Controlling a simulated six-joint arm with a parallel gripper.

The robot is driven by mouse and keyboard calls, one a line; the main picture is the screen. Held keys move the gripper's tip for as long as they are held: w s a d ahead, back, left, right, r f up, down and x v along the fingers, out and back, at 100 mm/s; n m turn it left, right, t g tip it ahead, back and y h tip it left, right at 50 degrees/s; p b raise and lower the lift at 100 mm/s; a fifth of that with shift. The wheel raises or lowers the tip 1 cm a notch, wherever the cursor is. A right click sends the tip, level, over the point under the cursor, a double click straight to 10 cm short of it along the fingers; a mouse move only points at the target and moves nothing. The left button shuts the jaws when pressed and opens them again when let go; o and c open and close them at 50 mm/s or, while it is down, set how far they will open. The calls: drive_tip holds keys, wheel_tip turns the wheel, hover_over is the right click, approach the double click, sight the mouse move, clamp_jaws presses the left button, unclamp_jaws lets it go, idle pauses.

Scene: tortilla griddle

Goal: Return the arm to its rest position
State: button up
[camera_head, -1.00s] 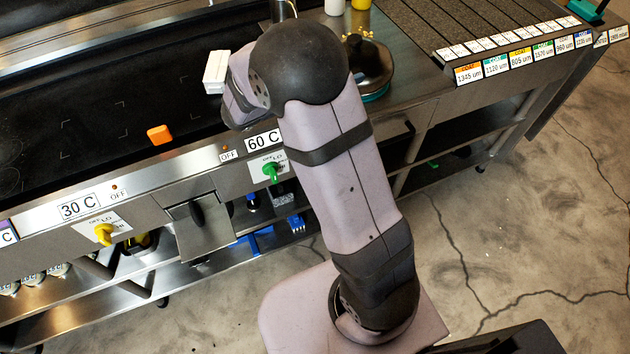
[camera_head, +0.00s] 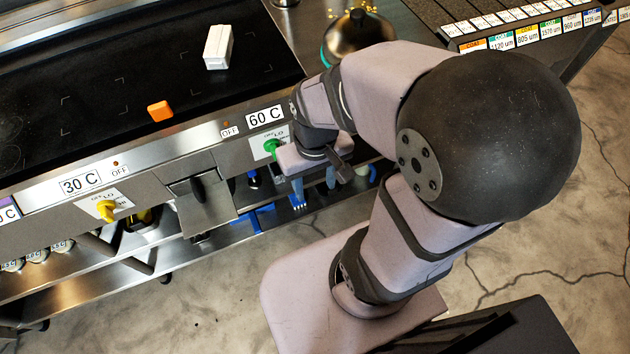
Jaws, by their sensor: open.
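My arm rises from its mauve base (camera_head: 295,290) and is bent, with its large dark joint at the right and its forearm reaching left toward the griddle front. My gripper (camera_head: 314,182) points down in front of the griddle's front panel, right beside the green knob (camera_head: 270,146) under the 60 C label. Its jaws are open and I see nothing held between them. The fingertips are small and partly mixed with the shelf items behind them. Whether the gripper touches the knob or panel I cannot tell.
A white block (camera_head: 218,48) and an orange block (camera_head: 160,111) lie on the dark griddle (camera_head: 110,80). A dark metal dome (camera_head: 357,32) stands behind my forearm. A yellow knob (camera_head: 105,210) sits under the 30 C label. Floor (camera_head: 560,285) is open at the right.

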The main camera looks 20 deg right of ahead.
wheel_tip(320, 180, up, 9)
drive_tip(key=p, duration=0.9)
drive_tip(key=shift+r, duration=0.15)
idle(0.6)
